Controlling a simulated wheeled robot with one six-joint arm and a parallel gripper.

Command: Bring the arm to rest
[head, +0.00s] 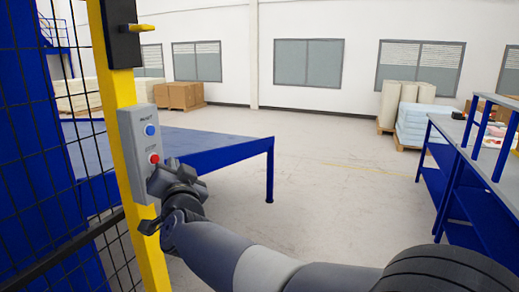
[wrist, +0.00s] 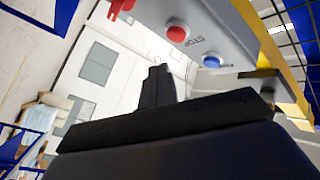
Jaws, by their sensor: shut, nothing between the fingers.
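My gripper (head: 158,176) is at the end of my arm, which reaches in from the lower right of the head view. Its fingers are shut with nothing between them. It is close to the lower part of a grey control box (head: 137,150) with a blue button (head: 150,130) and a red button (head: 154,158). I cannot tell whether it touches the box. In the wrist view my shut fingers (wrist: 158,82) point up the picture, and the red button (wrist: 177,33) and blue button (wrist: 211,62) show beyond them, apart from the fingertips.
The box is on a yellow post (head: 121,88) beside black mesh fencing (head: 35,160). A blue table (head: 210,150) stands behind the gripper. A blue workbench (head: 470,175) is at the right. Open floor (head: 330,190) lies between them.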

